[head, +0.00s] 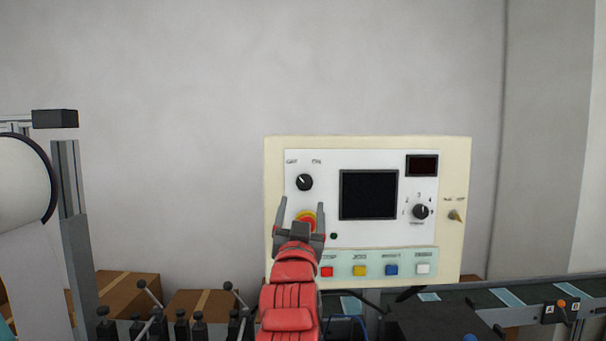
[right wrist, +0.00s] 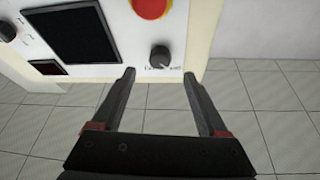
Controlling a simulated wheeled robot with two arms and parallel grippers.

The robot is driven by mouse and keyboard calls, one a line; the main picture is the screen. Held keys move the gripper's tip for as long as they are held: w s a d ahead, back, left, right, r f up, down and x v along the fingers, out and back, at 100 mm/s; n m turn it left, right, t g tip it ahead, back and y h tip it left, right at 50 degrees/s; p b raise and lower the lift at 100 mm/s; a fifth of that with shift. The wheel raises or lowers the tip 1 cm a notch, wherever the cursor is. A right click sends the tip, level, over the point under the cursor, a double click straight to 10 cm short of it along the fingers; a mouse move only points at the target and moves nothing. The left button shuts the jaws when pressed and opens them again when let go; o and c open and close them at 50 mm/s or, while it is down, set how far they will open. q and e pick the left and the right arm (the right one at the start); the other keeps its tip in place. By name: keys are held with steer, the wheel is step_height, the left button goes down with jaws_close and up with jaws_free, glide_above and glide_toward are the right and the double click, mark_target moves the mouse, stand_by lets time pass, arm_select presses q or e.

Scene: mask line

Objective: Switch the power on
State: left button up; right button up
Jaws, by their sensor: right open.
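The control panel (head: 369,143) is a cream box with a white face in the middle of the head view. A black rotary knob (head: 304,182) is at its upper left, with small unclear labels above. It also shows in the right wrist view (right wrist: 160,56). My right gripper (head: 301,203) is open and empty, in front of the panel's left part. In the right wrist view its fingertips (right wrist: 159,73) point at this knob, one to each side, seemingly short of it. A red emergency button (right wrist: 150,7) is partly hidden behind the gripper in the head view. Which control is power, I cannot read.
The panel also has a dark screen (head: 368,195), a second knob (head: 420,212), a brass-coloured switch (head: 456,215) and a row of coloured buttons (head: 391,270). A conveyor (head: 530,299) runs at the right. Cardboard boxes (head: 125,291) and black levers stand at lower left.

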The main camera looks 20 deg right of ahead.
mark_target(304, 186)
steer(key=p+x, duration=0.1)
steer(key=x, duration=0.2)
steer(key=p+x, duration=0.2)
steer(key=x, duration=0.1)
steer(key=shift+w+d+r, duration=0.15)
steer(key=shift+w+r, duration=0.05)
steer(key=shift+r, duration=0.15)
steer(key=shift+w+d+p, duration=0.25)
steer(key=shift+w+p, duration=0.05)
steer(key=shift+w, duration=0.4)
steer(key=shift+c, duration=0.4)
jaws_close()
